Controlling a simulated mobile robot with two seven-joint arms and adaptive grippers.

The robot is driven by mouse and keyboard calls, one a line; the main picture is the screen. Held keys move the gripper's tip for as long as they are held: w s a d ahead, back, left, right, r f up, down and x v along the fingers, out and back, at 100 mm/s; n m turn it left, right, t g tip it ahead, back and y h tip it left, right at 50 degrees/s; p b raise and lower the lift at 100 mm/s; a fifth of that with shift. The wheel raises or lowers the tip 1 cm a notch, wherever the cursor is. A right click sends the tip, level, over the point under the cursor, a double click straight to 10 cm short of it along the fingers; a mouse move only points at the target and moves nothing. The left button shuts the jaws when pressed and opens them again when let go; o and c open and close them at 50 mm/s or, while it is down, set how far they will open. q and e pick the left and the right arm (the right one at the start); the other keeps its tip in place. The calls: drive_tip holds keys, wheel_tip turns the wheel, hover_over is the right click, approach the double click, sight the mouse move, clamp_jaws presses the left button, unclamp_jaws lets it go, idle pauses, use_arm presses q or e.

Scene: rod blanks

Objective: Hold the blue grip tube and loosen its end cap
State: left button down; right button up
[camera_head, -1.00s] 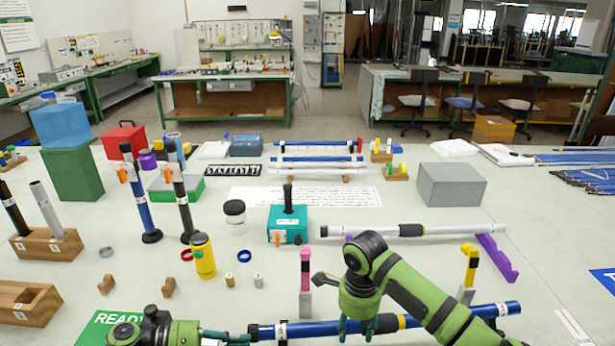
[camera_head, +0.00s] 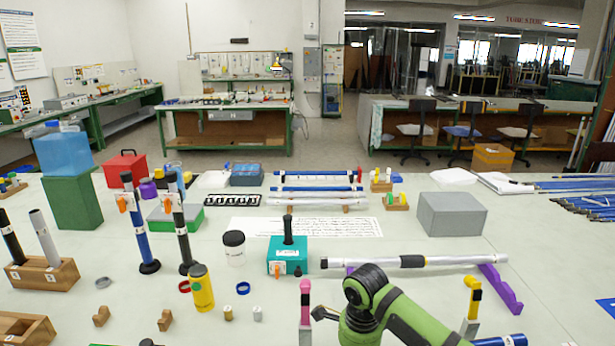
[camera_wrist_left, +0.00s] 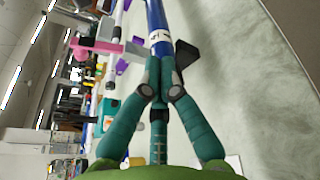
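The blue grip tube (camera_wrist_left: 155,14) runs straight up and away from my left gripper (camera_wrist_left: 160,66) in the left wrist view, with a white label band around it. The gripper's teal fingers close in on its near end from both sides; the end cap there is hidden between them. In the head view only the tube's far right end (camera_head: 502,340) shows, at the bottom edge. My right arm reaches down to the bottom middle of the head view. Its gripper is below the frame, so its hold is hidden.
A pink-topped post (camera_head: 306,298) and a yellow-topped post (camera_head: 472,298) stand near the front. Behind them a silver and black rod (camera_head: 440,261) rests on a purple support (camera_head: 501,288).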

use_arm(q)
drive_tip(key=shift+w+a+r, duration=0.1)
drive_tip(key=shift+w, duration=0.4)
drive_tip(key=shift+r, duration=0.15)
drive_tip(key=a, duration=0.6)
drive_tip(key=shift+s+r, duration=0.25)
drive_tip(key=shift+s, duration=0.15)
idle(0.4)
drive_tip(key=shift+s+a+f+n+t+y, duration=0.2)
drive_tip(key=shift+s+y, duration=0.1)
drive_tip(key=shift+y, duration=0.1)
drive_tip(key=shift+s+a+f+n+t+y, duration=0.1)
drive_tip(key=shift+s+f+y, duration=0.15)
drive_tip(key=shift+y, duration=0.15)
drive_tip(key=shift+s+r+y, duration=0.1)
drive_tip(key=shift+s+y, duration=0.25)
drive_tip(key=shift+y, duration=0.05)
drive_tip(key=shift+s+d+n+t, duration=0.1)
drive_tip(key=shift+d+n+t, duration=0.2)
drive_tip(key=d, duration=0.6)
drive_tip(key=shift+w+d+r, duration=0.15)
drive_tip(key=shift+w+d, duration=0.05)
drive_tip(key=shift+w, duration=0.2)
